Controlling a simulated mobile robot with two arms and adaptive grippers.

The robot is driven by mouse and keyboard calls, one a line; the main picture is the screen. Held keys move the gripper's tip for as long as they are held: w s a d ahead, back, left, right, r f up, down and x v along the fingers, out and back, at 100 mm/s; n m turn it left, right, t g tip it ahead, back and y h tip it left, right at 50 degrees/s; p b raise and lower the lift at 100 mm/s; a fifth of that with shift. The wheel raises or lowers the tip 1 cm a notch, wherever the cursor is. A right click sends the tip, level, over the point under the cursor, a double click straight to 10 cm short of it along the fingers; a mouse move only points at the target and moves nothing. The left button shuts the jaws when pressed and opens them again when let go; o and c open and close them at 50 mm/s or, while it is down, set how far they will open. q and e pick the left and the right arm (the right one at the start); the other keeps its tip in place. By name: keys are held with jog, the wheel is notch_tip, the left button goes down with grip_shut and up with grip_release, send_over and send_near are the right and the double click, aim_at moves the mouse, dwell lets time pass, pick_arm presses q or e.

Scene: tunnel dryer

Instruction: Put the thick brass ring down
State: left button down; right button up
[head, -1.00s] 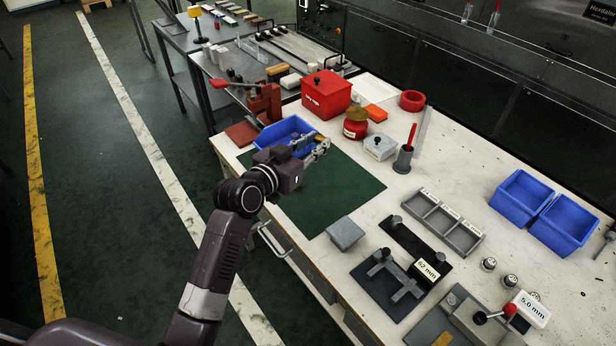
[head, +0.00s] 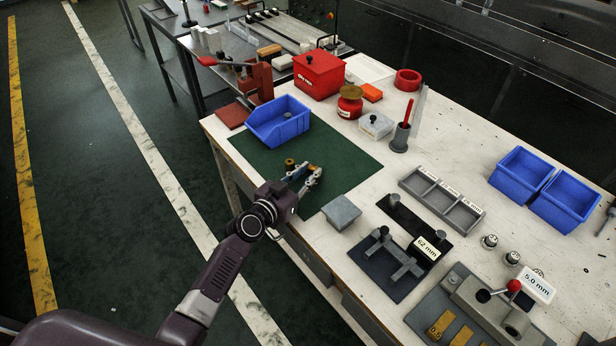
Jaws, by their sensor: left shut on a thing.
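The thick brass ring (head: 290,164) shows as a small brass-coloured piece at the left side of my left gripper's fingers, over the green mat (head: 345,158). My left gripper (head: 307,173) is shut on the ring, low over the front part of the mat. The fingers hide part of the grip, and I cannot tell whether the ring touches the mat. My right gripper is not in view.
A blue bin (head: 264,132) with a small grey piece in it stands at the mat's back left. A grey block (head: 341,212) lies right of the gripper. A grey three-part tray (head: 441,200) and dark fixtures stand farther right. The mat's right half is clear.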

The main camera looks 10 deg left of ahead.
pick_arm(q)
jog(key=shift+f, duration=0.15)
jog(key=shift+f, duration=0.15)
jog(key=c, duration=1.7)
grip_release()
jog(key=shift+r, duration=0.25)
jog(key=v, duration=1)
jog(key=shift+s+a+f, duration=0.1)
jog(key=shift+s, duration=0.3)
jog(key=shift+s+a+r, duration=0.2)
jog(key=shift+s+r, duration=0.05)
jog(key=shift+s, duration=0.3)
jog(key=shift+c, duration=0.2)
